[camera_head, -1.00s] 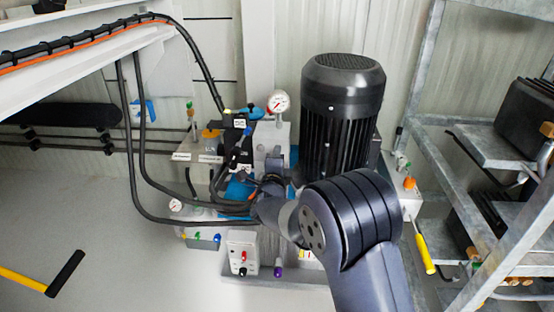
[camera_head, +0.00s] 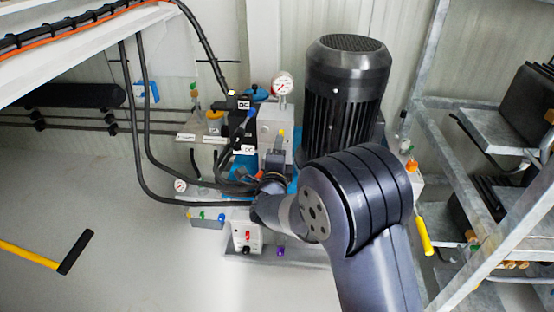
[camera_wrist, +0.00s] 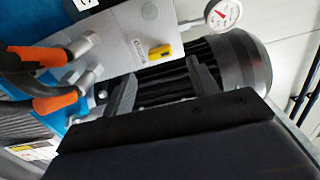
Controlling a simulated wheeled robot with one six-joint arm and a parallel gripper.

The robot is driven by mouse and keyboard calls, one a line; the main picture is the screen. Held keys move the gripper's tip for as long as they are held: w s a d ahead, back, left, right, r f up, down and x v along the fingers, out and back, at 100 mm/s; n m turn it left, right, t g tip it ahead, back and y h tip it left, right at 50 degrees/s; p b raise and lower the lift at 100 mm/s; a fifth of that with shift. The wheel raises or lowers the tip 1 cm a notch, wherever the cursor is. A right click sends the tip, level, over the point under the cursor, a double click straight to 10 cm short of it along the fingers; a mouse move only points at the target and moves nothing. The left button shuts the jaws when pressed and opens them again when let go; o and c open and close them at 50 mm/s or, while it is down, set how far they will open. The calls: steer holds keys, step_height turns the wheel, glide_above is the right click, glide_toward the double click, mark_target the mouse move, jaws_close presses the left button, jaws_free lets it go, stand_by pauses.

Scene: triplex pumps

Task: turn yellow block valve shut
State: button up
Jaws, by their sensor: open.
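The yellow block valve (camera_wrist: 162,52) is a small yellow handle on the face of a light grey block (camera_wrist: 118,35) in the wrist view. In the head view the yellow handle (camera_head: 281,132) shows small on the grey block, just above my gripper. My gripper (camera_wrist: 162,88) is open, its two dark fingers apart and pointing toward the block. The yellow handle appears between and beyond the fingertips, with nothing held. Contact with it does not show. In the head view my arm hides part of the pump unit.
A pressure gauge (camera_wrist: 223,13) sits close beside the block. A large black motor (camera_head: 343,100) stands behind my arm. Hoses with orange sleeves (camera_wrist: 57,101) are at the left in the wrist view. A metal rack (camera_head: 455,220) stands on the right. Open floor lies at the left.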

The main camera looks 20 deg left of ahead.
steer(key=p+v, duration=0.1)
steer(key=v, duration=0.4)
stand_by(0.4)
steer(key=b+x, duration=0.3)
steer(key=x, duration=0.7)
steer(key=shift+w, duration=0.45)
